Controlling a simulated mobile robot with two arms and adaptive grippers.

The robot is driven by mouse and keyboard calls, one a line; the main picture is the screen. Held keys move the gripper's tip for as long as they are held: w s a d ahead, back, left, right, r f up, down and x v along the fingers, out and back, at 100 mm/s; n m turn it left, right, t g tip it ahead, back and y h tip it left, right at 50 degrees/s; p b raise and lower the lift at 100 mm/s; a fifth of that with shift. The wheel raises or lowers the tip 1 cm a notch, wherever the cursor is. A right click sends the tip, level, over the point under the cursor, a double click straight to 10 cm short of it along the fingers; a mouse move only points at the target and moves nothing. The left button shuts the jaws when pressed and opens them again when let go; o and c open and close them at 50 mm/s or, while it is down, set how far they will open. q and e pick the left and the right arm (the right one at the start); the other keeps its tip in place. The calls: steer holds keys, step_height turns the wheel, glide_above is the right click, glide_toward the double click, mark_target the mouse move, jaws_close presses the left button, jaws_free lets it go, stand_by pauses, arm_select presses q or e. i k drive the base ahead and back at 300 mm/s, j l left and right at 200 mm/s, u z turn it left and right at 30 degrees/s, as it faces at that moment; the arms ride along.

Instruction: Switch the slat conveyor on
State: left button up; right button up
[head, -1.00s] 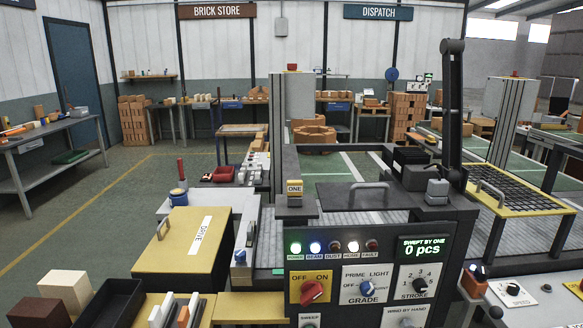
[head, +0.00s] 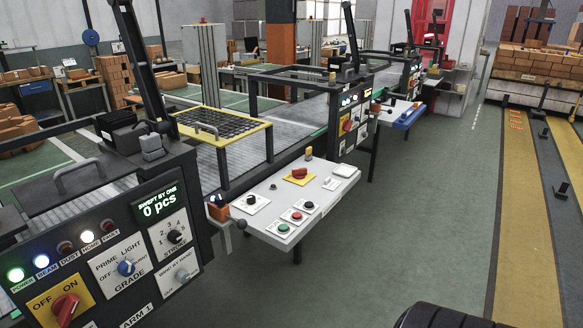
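A grey bed with fine cross lines (head: 205,178), which looks like the slat conveyor, runs from the near machine toward the far one. A sloping white control panel (head: 262,187) stands in front of it. The panel carries a red mushroom button on a yellow plate (head: 299,173), a black knob (head: 251,199), a green button (head: 283,228), a red button (head: 297,216) and a black button (head: 309,205). The labels are too small to read here. Neither of my grippers is in view.
A small orange-brown box (head: 219,211) hangs beside the white panel. A second machine panel (head: 352,115) stands beyond. The green floor (head: 420,230) at right is clear.

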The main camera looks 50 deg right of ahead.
mark_target(300, 173)
steer(key=z, duration=1.7)
steer(key=i+l+u, duration=0.15)
steer(key=i+l, duration=1.8)
